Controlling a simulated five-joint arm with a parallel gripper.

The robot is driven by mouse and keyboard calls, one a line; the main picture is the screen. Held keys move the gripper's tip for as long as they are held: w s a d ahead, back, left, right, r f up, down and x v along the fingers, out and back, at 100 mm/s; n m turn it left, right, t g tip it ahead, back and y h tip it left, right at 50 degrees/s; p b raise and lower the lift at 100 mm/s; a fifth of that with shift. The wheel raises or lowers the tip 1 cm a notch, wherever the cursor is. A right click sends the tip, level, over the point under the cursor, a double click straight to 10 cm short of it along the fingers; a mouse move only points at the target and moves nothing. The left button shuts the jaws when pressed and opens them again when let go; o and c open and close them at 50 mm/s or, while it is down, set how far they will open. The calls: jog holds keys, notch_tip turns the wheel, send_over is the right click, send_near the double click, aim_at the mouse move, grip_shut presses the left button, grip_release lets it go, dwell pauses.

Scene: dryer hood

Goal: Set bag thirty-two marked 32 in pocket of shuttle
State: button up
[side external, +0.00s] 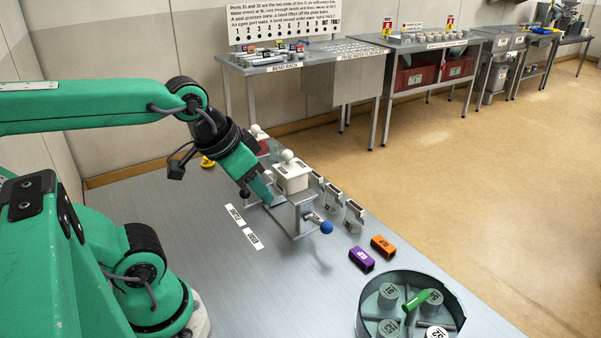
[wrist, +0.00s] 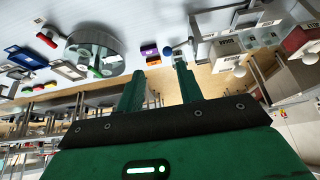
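A round grey tray (side external: 364,310) at the lower right holds several grey cylinders; the one at its front edge has a white top (side external: 437,332) that appears marked 32. The tray also shows at the upper left of the wrist view (wrist: 118,62). A grey fixture with a slot (side external: 293,232) and a blue ball knob (side external: 326,227), apparently the shuttle, stands mid-table; the knob shows in the wrist view (wrist: 167,51). My gripper (side external: 264,194) is low beside this fixture, away from the tray. In the wrist view its fingers (wrist: 160,78) are apart with nothing between them. Whether they touch the fixture is unclear.
A white box with a round knob (side external: 291,178) stands behind the fixture. Purple (side external: 361,259) and orange (side external: 383,245) blocks lie between fixture and tray. Two white labels lie in front of the fixture; the table's front is clear.

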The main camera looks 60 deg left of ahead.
jog(key=shift+o, duration=0.4)
jog(key=n+g, duration=0.6)
jog(key=n, duration=1.2)
send_over(335, 189)
notch_tip(335, 189, down, 10)
jog(key=shift+f, duration=0.1)
jog(key=shift+f, duration=1.2)
jog(key=shift+f, duration=0.1)
